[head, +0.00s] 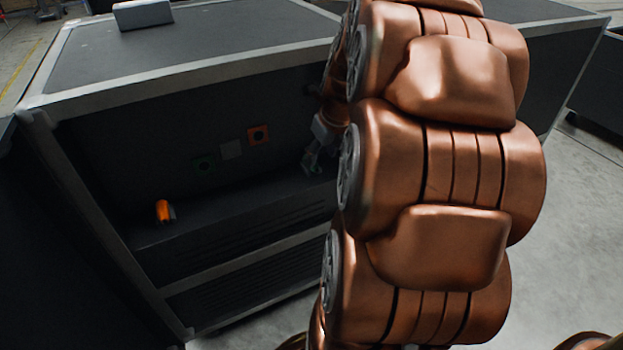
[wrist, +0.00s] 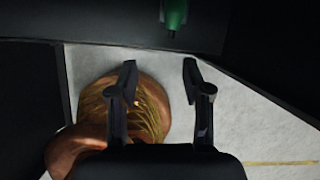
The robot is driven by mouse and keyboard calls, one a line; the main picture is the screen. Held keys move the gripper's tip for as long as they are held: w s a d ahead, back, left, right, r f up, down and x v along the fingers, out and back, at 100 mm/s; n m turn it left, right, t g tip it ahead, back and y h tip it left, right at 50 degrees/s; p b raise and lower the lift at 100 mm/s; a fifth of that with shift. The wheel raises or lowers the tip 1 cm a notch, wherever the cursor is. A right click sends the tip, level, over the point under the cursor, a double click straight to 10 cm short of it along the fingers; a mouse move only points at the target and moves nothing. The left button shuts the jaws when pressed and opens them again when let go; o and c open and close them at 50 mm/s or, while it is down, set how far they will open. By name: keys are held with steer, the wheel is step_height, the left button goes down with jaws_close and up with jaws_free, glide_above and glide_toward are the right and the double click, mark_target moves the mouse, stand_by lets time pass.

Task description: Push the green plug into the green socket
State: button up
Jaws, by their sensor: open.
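The green plug (wrist: 175,14) shows at the top edge of the wrist view, lying on a dark surface and partly cut off. My gripper (wrist: 160,68) is open and empty there, its two fingers apart, with the plug beyond the fingertips and slightly right of their middle. In the head view the green socket (head: 204,165) is a dark green square on the recessed back wall of the dark cabinet. My gripper (head: 313,156) shows small and dim at the right of the recess, partly behind my copper arm. The plug is hard to make out there.
An orange plug (head: 165,211) stands on the left of the ledge (head: 240,207). A grey plate (head: 231,150) and an orange socket (head: 258,135) sit right of the green socket. A grey box (head: 143,14) rests on the cabinet top (head: 200,45). The ledge's middle looks clear.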

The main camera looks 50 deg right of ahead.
steer(key=shift+s+d+f+m, duration=0.1)
steer(key=shift+d+f+m, duration=0.15)
steer(key=shift+d+m, duration=0.25)
steer(key=shift+s+d+f+m, duration=0.1)
steer(key=shift+d+f+m, duration=0.2)
steer(key=shift+d, duration=0.25)
steer(key=shift+b+x, duration=0.65)
steer(key=shift+x, duration=0.6)
steer(key=shift+w+f, duration=0.1)
steer(key=shift+w, duration=0.05)
steer(key=b+x, duration=0.2)
steer(key=x, duration=0.3)
steer(key=shift+w+a, duration=0.15)
steer(key=shift+w, duration=0.05)
